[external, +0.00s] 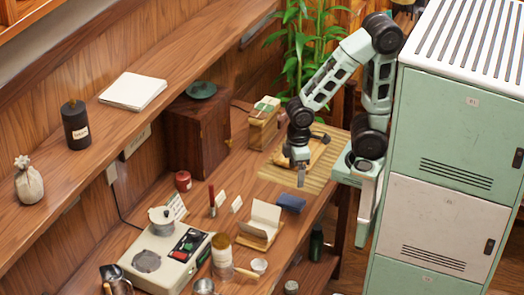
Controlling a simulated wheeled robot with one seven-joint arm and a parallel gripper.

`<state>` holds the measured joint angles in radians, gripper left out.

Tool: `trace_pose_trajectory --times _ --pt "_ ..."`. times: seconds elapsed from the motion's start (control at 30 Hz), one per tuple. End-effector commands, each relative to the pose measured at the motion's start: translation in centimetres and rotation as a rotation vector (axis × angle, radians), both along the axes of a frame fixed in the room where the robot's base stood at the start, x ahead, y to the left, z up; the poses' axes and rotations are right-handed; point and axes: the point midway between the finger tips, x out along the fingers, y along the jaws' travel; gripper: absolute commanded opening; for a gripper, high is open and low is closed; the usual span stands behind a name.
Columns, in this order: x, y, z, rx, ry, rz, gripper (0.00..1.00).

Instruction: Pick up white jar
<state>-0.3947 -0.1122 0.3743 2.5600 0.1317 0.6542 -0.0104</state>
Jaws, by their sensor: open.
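A pale jar-like container with a tan upper part (221,252) stands on the lower bench, at the front right of the scale; it is the closest match to a white jar, but I cannot be sure. A whitish lidded pot (161,217) sits on the back of the scale. My gripper (300,177) points down over the mat, up and to the right of these, well apart from them. It is open and seems empty; its fingertips are small in this view.
A scale (166,256) fills the bench's left. A red tin (183,181), an open folded card (262,222) and a blue block (291,203) lie between it and my gripper. A wooden cabinet (196,130) stands behind. Green lockers (452,135) stand at right.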

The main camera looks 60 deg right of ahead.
Motion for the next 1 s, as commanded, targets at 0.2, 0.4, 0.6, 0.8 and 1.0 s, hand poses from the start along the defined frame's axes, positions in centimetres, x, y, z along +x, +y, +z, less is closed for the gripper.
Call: trace_pose_trajectory --times 0.2,0.4,0.6,0.8,1.0 --pt "0.2 0.3 0.2 0.0 0.001 0.011 0.8" --pt "3.5 6.0 2.2 0.006 0.01 0.215 0.8" --pt "8.5 16.1 3.9 -0.004 0.008 0.564 0.8" --pt "11.5 23.9 3.7 -0.03 -0.011 0.816 0.8" --pt "12.6 27.0 3.1 -0.049 -0.023 0.916 0.8"
